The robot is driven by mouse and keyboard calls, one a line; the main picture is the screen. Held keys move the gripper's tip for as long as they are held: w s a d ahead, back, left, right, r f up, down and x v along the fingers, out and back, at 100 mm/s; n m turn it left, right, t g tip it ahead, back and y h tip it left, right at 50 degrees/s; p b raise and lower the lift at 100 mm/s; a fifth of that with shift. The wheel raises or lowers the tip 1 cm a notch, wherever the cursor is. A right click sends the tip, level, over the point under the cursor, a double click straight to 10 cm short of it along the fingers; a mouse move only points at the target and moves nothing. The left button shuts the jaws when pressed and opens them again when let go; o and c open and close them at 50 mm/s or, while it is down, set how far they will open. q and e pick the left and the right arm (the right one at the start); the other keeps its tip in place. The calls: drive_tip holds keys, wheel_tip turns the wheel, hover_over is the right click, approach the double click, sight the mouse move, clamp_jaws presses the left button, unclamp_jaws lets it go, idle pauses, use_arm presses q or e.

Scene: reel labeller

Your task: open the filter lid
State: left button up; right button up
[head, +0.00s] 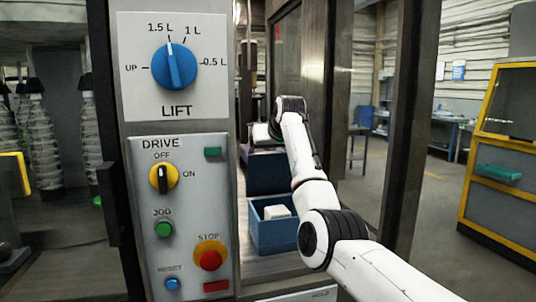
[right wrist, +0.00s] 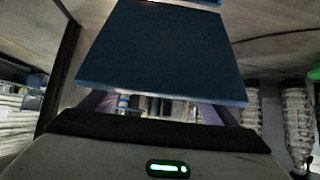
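A blue box (head: 262,238) stands low inside the machine opening in the head view, its top open, with a white block (head: 277,211) in it. A dark blue panel (head: 266,173), which looks like its raised lid, stands up behind it. My right arm reaches into the opening from the right, its hand (head: 264,133) above the panel; the fingertips are not clear there. My left gripper is out of view.
A grey control panel (head: 184,220) with a blue LIFT dial (head: 174,67), drive switch and red stop button (head: 210,260) stands close at left. A dark metal post (head: 407,130) bounds the opening at right. A yellow-framed cabinet (head: 503,160) stands farther right, with open floor before it.

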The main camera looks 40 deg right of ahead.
drive_tip(key=shift+s+r, duration=0.1)
drive_tip(key=shift+r, duration=0.15)
drive_tip(key=shift+a, duration=0.1)
